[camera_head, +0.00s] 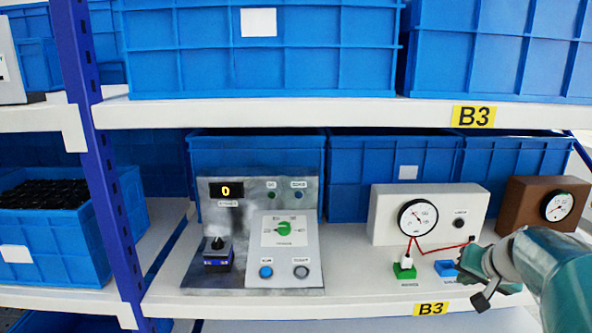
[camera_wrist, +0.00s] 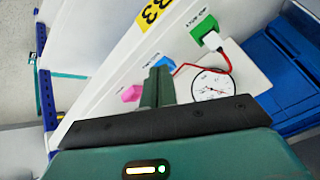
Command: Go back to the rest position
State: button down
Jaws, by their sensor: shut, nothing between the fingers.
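My gripper (camera_wrist: 158,72) is shut and empty; its two fingers lie together in the wrist view. In the head view my gripper (camera_head: 470,268) is at the lower right, in front of the shelf edge, right of the blue block (camera_head: 445,268). The display (camera_head: 227,189) on that panel reads 0. My gripper appears apart from the panel.
A white meter box (camera_head: 385,215) stands behind my gripper, with a red wire to a white plug on a green block (camera_head: 404,271). A pink block (camera_wrist: 130,94) lies nearby. A brown meter box (camera_head: 525,200) is at right. The upper shelf (camera_head: 300,113) overhangs everything.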

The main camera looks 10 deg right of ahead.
jog(key=s+a+n+g, duration=0.1)
jog(key=s+a+n, duration=0.2)
jog(key=a, duration=1.2)
jog(key=s+a+f+n+g, duration=0.1)
jog(key=s+a+n, duration=0.3)
jog(key=s+a, duration=0.8)
jog(key=shift+s+f+n+y, duration=0.2)
jog(key=shift+f+n+y, duration=0.1)
jog(key=shift+f+y, duration=0.1)
